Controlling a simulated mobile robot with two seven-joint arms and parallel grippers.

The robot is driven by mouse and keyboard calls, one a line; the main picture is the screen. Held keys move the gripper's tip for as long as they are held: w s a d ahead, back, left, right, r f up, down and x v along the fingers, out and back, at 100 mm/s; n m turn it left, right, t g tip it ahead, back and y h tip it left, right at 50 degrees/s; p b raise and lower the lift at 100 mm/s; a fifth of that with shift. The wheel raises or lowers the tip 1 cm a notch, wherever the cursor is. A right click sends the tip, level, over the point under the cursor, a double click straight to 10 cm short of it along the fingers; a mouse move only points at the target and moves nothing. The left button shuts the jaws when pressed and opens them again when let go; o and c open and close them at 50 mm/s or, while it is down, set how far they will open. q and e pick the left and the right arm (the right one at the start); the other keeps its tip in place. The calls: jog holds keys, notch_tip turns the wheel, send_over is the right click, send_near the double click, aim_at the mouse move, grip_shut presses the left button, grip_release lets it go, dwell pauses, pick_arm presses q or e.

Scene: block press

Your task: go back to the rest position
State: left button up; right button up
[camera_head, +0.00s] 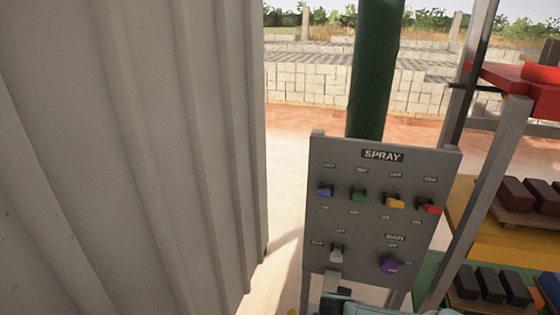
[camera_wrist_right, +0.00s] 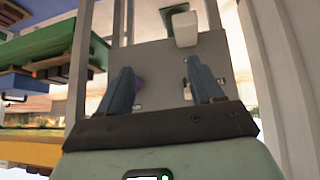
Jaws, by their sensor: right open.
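The grey SPRAY panel (camera_head: 360,225) stands upright in the head view. It has a row of blue (camera_head: 325,191), green (camera_head: 358,196), yellow (camera_head: 395,203) and red (camera_head: 430,209) switches. Below them are a white lever (camera_head: 337,254) and a purple knob (camera_head: 390,265). In the right wrist view my right gripper (camera_wrist_right: 159,66) is open, its two blue-grey fingers apart with nothing held between them. It faces the panel; the white lever (camera_wrist_right: 185,28) shows beyond the fingers, and the purple knob (camera_wrist_right: 138,85) is partly hidden by one finger. My left gripper is out of view.
A corrugated grey wall (camera_head: 120,160) fills the left of the head view. A green post (camera_head: 376,70) rises behind the panel. At right are metal uprights (camera_head: 480,190) and racks with dark blocks (camera_head: 490,284). Pale block stacks (camera_head: 310,83) stand behind open ground.

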jog(key=s+d+f+g+y, duration=0.1)
jog(key=s+f, duration=0.2)
jog(key=f, duration=0.7)
jog(key=s+f+y, duration=0.1)
jog(key=s+f, duration=0.1)
jog(key=f, duration=0.9)
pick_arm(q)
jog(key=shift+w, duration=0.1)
pick_arm(e)
jog(key=s+a+f+g+y, duration=0.2)
jog(key=s+f, duration=0.3)
jog(key=s, duration=0.5)
jog(key=s+a+f+g+y, duration=0.2)
jog(key=s+f, duration=0.4)
jog(key=s, duration=0.4)
jog(key=shift+s+a+f+g+y, duration=0.3)
jog(key=shift+g+y, duration=0.3)
jog(key=shift+g, duration=0.5)
jog(key=shift+w, duration=0.1)
